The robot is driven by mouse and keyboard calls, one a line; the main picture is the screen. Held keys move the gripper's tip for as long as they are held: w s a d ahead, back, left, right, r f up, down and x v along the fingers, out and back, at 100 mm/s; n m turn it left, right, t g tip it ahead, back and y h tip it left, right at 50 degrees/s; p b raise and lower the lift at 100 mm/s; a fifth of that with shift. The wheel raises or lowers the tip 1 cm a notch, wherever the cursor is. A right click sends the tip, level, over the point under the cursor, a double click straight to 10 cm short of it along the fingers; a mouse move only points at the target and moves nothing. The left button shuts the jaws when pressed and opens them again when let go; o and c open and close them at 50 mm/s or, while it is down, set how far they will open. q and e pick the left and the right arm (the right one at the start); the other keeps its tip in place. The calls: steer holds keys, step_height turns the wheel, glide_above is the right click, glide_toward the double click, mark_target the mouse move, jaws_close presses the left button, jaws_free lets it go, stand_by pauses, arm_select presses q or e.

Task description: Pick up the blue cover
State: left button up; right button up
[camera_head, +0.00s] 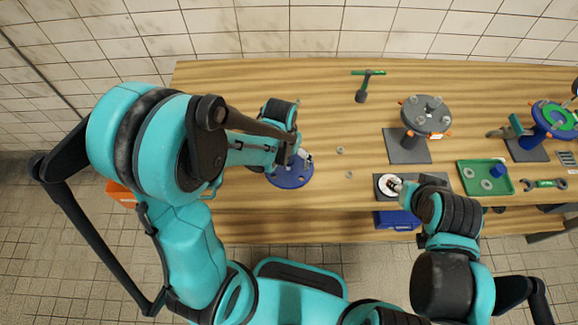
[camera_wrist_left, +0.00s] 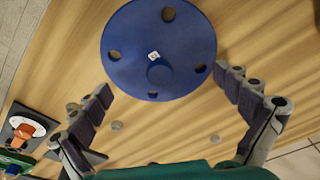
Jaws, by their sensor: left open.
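The blue cover (camera_head: 290,177) is a round flat disc with several holes, lying on the wooden table left of the middle. In the left wrist view the whole disc (camera_wrist_left: 185,35) shows, with a small white mark near its centre. My left gripper (camera_head: 295,156) is above the cover and partly hides it in the head view.
Small nuts (camera_head: 340,150) lie right of the cover. Farther right are a dark plate (camera_head: 382,196), a grey flanged stand (camera_head: 408,148), a green tray (camera_head: 466,187) and a wrench (camera_head: 545,184). A green-handled tool (camera_head: 362,92) lies at the back. The table behind the cover is mostly clear.

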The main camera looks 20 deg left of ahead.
mark_target(288, 162)
arm_select(q)
steer(key=f, duration=0.2)
steer(key=f+b, duration=0.1)
steer(key=shift+w+d+f, duration=0.1)
steer(key=shift+w+f, duration=0.25)
steer(key=shift+s+r, duration=0.1)
steer(key=c, duration=1.5)
steer(key=shift+s, duration=0.2)
steer(key=c, duration=0.7)
